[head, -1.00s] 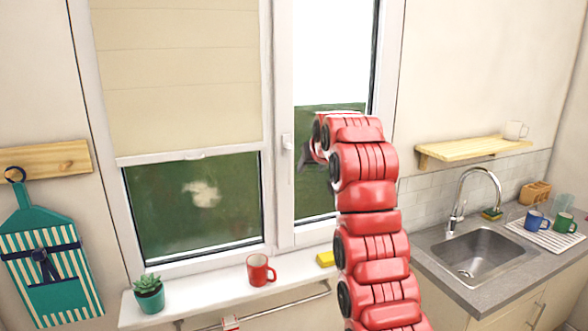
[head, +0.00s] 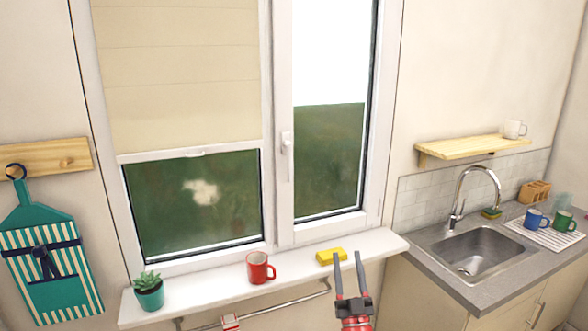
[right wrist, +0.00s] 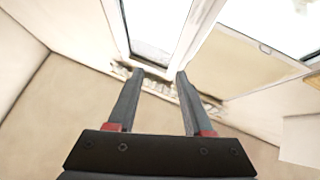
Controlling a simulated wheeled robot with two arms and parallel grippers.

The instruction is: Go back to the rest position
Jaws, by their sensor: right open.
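My right gripper (head: 348,262) is low in the head view, in front of the window sill. Its two grey fingers point up and stand apart with nothing between them. It also shows in the right wrist view (right wrist: 156,75), open and empty, with the window frame beyond its tips. In the head view its left fingertip is close to a yellow sponge (head: 332,256) on the sill; I cannot tell the gap in depth. My left gripper is not in view.
The white sill (head: 200,298) holds a red mug (head: 260,268) and a potted plant (head: 149,291). A metal rail (head: 290,305) runs below it. At the right are a sink (head: 480,250), a blue mug (head: 536,219), a green mug (head: 564,222) and a wooden shelf (head: 470,148).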

